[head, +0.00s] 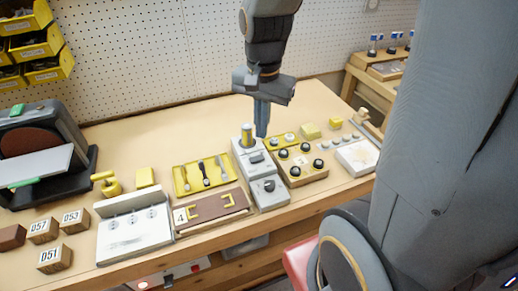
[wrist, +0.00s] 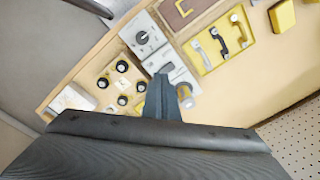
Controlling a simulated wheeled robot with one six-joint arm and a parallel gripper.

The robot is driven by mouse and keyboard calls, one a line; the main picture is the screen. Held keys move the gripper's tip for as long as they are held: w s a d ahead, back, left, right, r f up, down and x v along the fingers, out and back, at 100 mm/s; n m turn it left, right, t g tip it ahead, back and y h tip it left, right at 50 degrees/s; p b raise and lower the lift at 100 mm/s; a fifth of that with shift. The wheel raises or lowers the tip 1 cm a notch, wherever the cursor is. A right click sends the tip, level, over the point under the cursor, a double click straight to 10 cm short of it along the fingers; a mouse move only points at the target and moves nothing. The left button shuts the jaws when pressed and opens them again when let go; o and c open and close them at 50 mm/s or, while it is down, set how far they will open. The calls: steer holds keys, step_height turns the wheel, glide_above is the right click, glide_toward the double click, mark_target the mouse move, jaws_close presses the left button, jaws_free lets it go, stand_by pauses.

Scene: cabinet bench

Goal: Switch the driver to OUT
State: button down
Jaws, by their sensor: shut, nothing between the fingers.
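A light grey unit (head: 246,164), which I take to be the driver, stands near the middle of the bench. It has an upright cylinder with a yellow band (head: 247,135) at its back and a dark switch-like part (head: 257,158) on top. A smaller grey box with a dark knob (head: 269,186) is at its front; the knob also shows in the wrist view (wrist: 142,38). No OUT marking is readable. My gripper (head: 262,134) is shut and empty, pointing down above the unit beside the cylinder. In the wrist view its fingertips (wrist: 160,78) partly cover the unit's top.
A wooden block with several black knobs (head: 302,173) stands close on the right. A yellow tool tray (head: 180,188) and a brown board (head: 211,211) are on the left. A pegboard (head: 160,60) rises behind. Bare bench lies behind the tray.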

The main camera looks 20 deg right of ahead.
mark_target(260, 157)
steer(key=w+m, duration=0.1)
steer(key=m, duration=0.2)
steer(key=w+d+r+m+b, duration=0.1)
steer(key=m, duration=0.2)
steer(key=w+r+m, duration=0.1)
steer(key=w+m, duration=0.1)
steer(key=shift+w+d+r+m+g, duration=0.1)
steer(key=shift+d+r+m+g, duration=0.05)
steer(key=shift+r+m+g, duration=0.2)
steer(key=shift+f, duration=0.2)
step_height(260, 157, down, 14)
steer(key=shift+r+p, duration=0.1)
steer(key=shift+p, duration=1)
